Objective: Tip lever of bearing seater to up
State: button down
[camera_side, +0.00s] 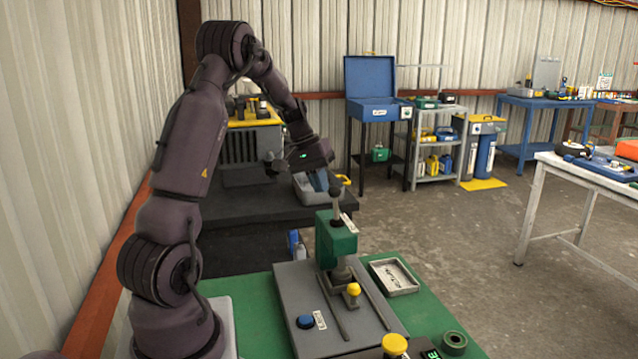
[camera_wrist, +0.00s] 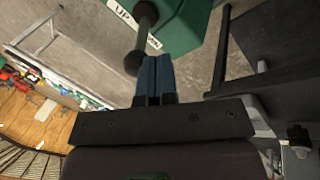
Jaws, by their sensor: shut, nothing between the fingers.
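The bearing seater is a green press head (camera_side: 335,243) on a grey base plate (camera_side: 290,285). Its lever (camera_side: 337,207) is a short dark rod with a round dark knob, standing roughly upright above the head in the side view. In the wrist view the lever knob (camera_wrist: 134,64) lies just left of my fingertips, and the green housing (camera_wrist: 190,25) carries a label reading "UP". My gripper (camera_side: 330,181) is shut and empty, close beside the knob. It also shows in the wrist view (camera_wrist: 155,60) with its blue fingers together. I cannot tell whether finger and knob touch.
A grey bin (camera_side: 313,190) stands behind my gripper.

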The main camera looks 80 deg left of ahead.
jog(key=shift+d+r+y, duration=0.15)
jog(key=shift+d+y, duration=0.2)
jog(key=shift+y, duration=0.15)
jog(key=shift+d+r+y, duration=0.2)
jog(key=shift+d+y, duration=0.5)
jog(key=shift+d, duration=0.05)
jog(key=shift+d+r+m+y, duration=0.1)
jog(key=shift+d+m+y, duration=0.3)
jog(key=shift+d+y, duration=0.6)
jog(key=shift+d, duration=1.1)
jog(key=shift+d+f, duration=0.1)
jog(key=shift+f, duration=0.1)
